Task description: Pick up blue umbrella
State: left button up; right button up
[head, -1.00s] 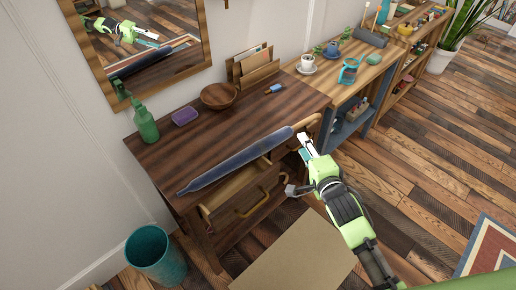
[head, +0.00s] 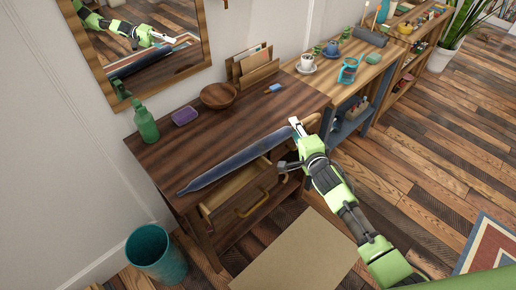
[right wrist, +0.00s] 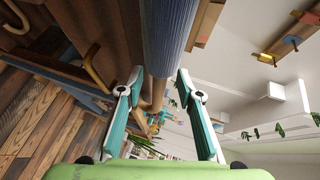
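The blue umbrella (head: 235,161) lies furled along the front edge of the dark wooden desk, its pointed end to the left and its handle end to the right. My right gripper (head: 294,124) is at the handle end of the umbrella. In the right wrist view the umbrella (right wrist: 170,38) runs away between the two fingertips of my right gripper (right wrist: 160,74), one on each side. The fingers are spread; I cannot tell whether they touch the umbrella. The tan handle is partly hidden by my gripper in the head view. My left gripper is not in view.
The desk (head: 190,140) holds a green bottle (head: 146,123), a purple dish (head: 185,116), a wooden bowl (head: 218,96) and a letter holder (head: 253,68). A drawer (head: 240,183) below the umbrella stands open. A teal bin (head: 156,256) is on the floor.

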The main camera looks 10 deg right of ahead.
grip_shut()
jog(key=shift+r, duration=0.1)
